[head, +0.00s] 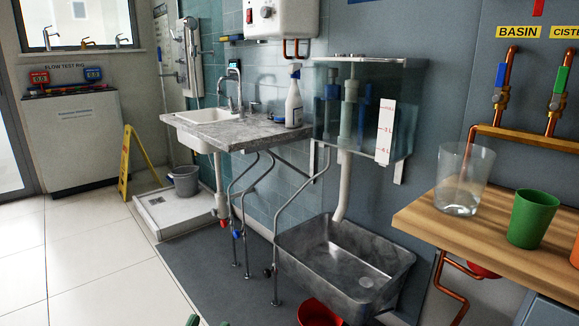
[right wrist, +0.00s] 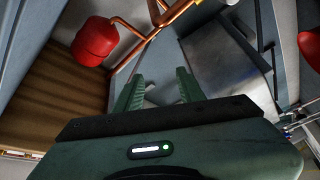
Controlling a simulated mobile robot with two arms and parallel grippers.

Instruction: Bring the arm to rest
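My right gripper (right wrist: 158,92) shows in the right wrist view with its two green fingers apart and nothing between them. It is at a low height, with the underside of the wooden bench to the left and the grey metal tub to the right in that view.
The wooden bench (head: 495,238) with a clear cup (head: 465,182) and a green cup (head: 532,218) stands at right. The metal tub (head: 345,262) sits under the glass tank (head: 360,115). A red vessel (right wrist: 95,42) and copper pipes are near my right gripper. The floor (head: 95,260) at left is clear.

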